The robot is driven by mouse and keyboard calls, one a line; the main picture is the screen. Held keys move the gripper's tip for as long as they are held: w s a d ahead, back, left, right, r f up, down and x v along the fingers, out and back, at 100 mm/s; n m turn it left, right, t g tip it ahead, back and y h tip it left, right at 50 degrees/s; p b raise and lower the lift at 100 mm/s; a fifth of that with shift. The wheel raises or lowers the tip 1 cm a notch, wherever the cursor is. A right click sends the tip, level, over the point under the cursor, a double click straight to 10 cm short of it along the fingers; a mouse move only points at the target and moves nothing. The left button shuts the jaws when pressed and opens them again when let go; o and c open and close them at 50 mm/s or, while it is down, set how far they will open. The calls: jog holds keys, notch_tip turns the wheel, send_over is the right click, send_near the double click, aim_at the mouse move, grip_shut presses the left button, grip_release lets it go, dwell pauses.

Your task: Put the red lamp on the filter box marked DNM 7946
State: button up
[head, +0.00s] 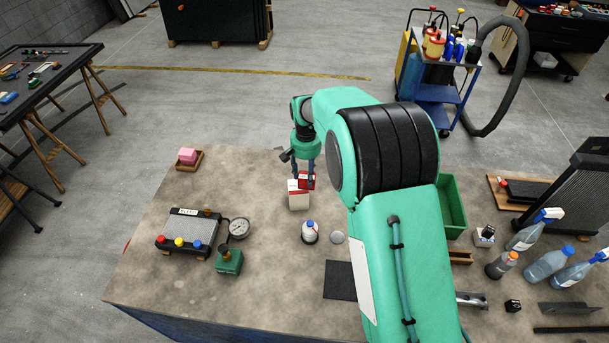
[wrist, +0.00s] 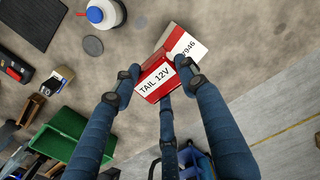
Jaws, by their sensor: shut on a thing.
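The red lamp is a small red box (head: 307,182) with a white label reading TAIL 12V, and it also shows in the wrist view (wrist: 155,90). My gripper (head: 305,174) is shut on it, with fingers on both sides of it in the wrist view (wrist: 158,72). The filter box (head: 298,201) is white and red and stands on the bench below the lamp. In the wrist view its face (wrist: 186,46) shows 7946; the letters are hidden. The lamp overlaps the filter box in both views. I cannot tell whether they touch.
A white bottle with a blue cap (head: 310,231) and a grey disc (head: 337,237) stand nearby on the bench (head: 270,275). A gauge (head: 239,228) and a device with coloured knobs (head: 187,232) are at left. A green bin (head: 452,208) is at right, partly behind my arm.

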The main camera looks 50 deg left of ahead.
aim_at(304, 175)
jog(key=shift+w+a+f, duration=0.1)
jog(key=shift+w+a, duration=0.2)
jog(key=shift+a, duration=0.25)
jog(key=shift+w+a+f, duration=0.1)
jog(key=shift+w+a, duration=0.15)
jog(key=shift+a, duration=0.25)
jog(key=shift+r, duration=0.1)
jog(key=shift+f+p, duration=0.55)
jog(key=shift+f, duration=1.2)
jog(key=shift+f, duration=0.1)
jog(key=o, duration=1.2)
jog(key=shift+f, duration=0.1)
notch_tip(304, 175, up, 12)
jog(key=shift+r+b, duration=0.2)
jog(key=shift+b, duration=0.7)
